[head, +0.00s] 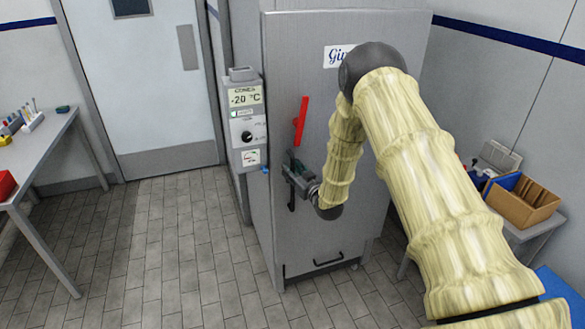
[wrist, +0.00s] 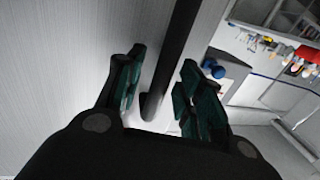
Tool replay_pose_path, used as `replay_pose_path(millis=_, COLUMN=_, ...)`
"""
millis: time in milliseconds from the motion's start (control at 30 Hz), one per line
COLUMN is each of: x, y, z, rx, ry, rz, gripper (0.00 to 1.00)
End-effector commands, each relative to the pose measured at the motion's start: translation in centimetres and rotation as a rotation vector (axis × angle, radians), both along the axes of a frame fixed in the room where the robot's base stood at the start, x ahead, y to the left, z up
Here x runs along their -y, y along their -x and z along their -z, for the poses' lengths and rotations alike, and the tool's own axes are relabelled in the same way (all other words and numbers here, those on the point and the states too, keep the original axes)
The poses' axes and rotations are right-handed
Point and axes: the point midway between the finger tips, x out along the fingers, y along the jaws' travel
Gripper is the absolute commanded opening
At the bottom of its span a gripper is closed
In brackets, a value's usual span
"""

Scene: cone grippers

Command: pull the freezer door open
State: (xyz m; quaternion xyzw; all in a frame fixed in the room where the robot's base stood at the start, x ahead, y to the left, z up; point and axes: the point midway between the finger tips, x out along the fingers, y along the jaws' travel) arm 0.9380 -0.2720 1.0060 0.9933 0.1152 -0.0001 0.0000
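The freezer (head: 335,120) is a tall grey metal cabinet, and its front door looks closed. A black vertical bar handle (head: 291,204) is on the left side of the door, mostly hidden behind my gripper (head: 298,178). In the wrist view the black bar (wrist: 178,50) runs between the two green-padded fingers of my gripper (wrist: 160,88). The fingers are apart, with gaps showing between them and the bar.
A control box (head: 246,125) reading -20 °C is on the freezer's left side. A small table with a brown box (head: 523,203) stands at the right. A bench (head: 42,150) is at the far left. The tiled floor (head: 165,250) left of the freezer is clear.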

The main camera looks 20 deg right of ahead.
Motion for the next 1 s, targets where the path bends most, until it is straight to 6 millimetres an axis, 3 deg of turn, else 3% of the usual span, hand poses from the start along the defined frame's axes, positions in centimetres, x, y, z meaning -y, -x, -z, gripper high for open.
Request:
replay_pose_path(millis=333, x=-0.1, y=-0.3, z=0.1, rx=0.0, ry=0.0, rz=0.0, gripper=0.37)
replay_pose_path(millis=567, x=0.0, y=-0.3, z=0.1, rx=0.0, ry=0.0, rz=0.0, gripper=0.0)
replay_pose_path(millis=833, x=-0.1, y=-0.2, z=0.1, rx=0.0, ry=0.0, rz=-0.004, gripper=0.0)
replay_pose_path(millis=1000, x=-1.2, y=0.2, z=0.2, rx=0.0, ry=0.0, rz=-0.043, gripper=0.0)
